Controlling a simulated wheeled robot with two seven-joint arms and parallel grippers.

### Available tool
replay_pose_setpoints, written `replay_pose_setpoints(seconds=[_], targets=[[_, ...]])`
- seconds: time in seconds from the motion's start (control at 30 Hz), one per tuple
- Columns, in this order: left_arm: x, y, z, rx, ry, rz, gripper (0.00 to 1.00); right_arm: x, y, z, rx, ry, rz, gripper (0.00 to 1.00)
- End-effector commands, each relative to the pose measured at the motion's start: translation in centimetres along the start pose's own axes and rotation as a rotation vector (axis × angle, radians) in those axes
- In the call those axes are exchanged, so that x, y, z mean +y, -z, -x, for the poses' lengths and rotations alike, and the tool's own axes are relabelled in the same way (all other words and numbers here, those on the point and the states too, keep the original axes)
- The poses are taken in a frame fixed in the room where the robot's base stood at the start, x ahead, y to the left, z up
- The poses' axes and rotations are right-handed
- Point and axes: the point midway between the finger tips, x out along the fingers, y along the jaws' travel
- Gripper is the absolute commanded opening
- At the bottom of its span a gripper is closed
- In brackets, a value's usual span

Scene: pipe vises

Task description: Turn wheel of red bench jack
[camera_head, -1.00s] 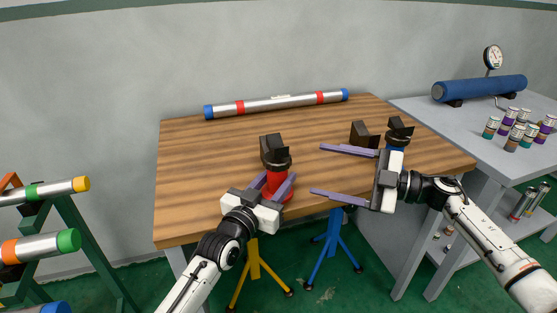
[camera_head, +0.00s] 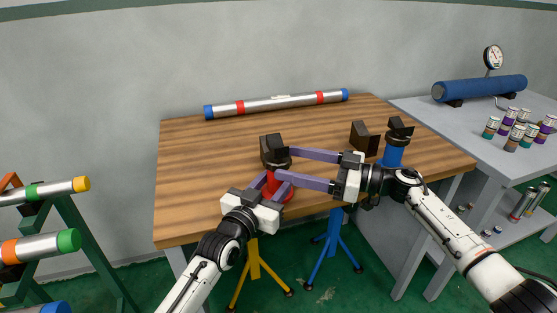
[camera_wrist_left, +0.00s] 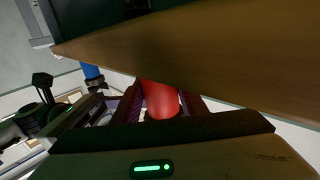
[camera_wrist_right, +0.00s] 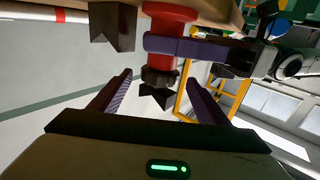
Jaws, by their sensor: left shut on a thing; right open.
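The red bench jack (camera_head: 274,190) stands upright at the table's front edge, with a dark V-shaped head (camera_head: 274,150) on top. My left gripper (camera_head: 271,182) is shut on its red body, low down. The red body (camera_wrist_left: 160,98) also shows between the fingers in the left wrist view. My right gripper (camera_head: 284,164) is open, its fingers reaching in from the right near the jack's upper part. In the right wrist view the dark wheel (camera_wrist_right: 159,77) and head lie between and beyond the open fingers (camera_wrist_right: 157,82). I cannot see finger contact with the wheel.
A blue jack (camera_head: 394,153) and a dark block (camera_head: 362,138) stand on the table to the right, close to my right arm. A silver pipe with red bands (camera_head: 280,102) lies at the back. The table's left part is clear. A pipe rack (camera_head: 75,230) stands at left.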

Motion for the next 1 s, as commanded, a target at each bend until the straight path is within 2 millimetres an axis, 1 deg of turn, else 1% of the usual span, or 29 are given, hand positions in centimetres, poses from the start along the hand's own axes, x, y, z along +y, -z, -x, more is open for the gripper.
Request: replay_pose_setpoints(seconds=[0.03, 0.1, 0.23, 0.4, 0.63, 0.87, 0.9, 1.0], targets=[[-0.1, 0.1, 0.0, 0.001, 0.002, -0.002, 0.0, 0.0, 0.1, -1.1, 0.002, 0.001, 0.0, 0.7], [-0.1, 0.1, 0.0, 0.001, 0.002, -0.002, 0.0, 0.0, 0.1, -2.1, 0.001, 0.0, 0.0, 0.7], [-0.1, 0.1, 0.0, 0.001, 0.002, -0.002, 0.0, 0.0, 0.1, -3.5, 0.001, 0.0, 0.0, 0.7], [-0.1, 0.1, 0.0, 0.002, 0.002, -0.002, 0.0, 0.0, 0.0, -4.2, 0.0, 0.0, 0.001, 0.7], [-0.1, 0.1, 0.0, 0.002, 0.002, -0.002, 0.0, 0.0, 0.0, -4.2, -0.001, 0.0, 0.002, 0.7], [-0.1, 0.1, 0.0, 0.002, 0.002, -0.002, 0.0, 0.0, 0.0, -4.2, -0.001, 0.0, 0.002, 0.31], [-0.1, 0.1, 0.0, 0.002, 0.002, -0.002, 0.0, 0.0, 0.0, -4.2, -0.001, 0.0, 0.002, 0.28], [-0.1, 0.1, 0.0, 0.002, 0.002, -0.002, 0.0, 0.1, 0.0, -4.2, -0.002, 0.003, 0.001, 0.28]])
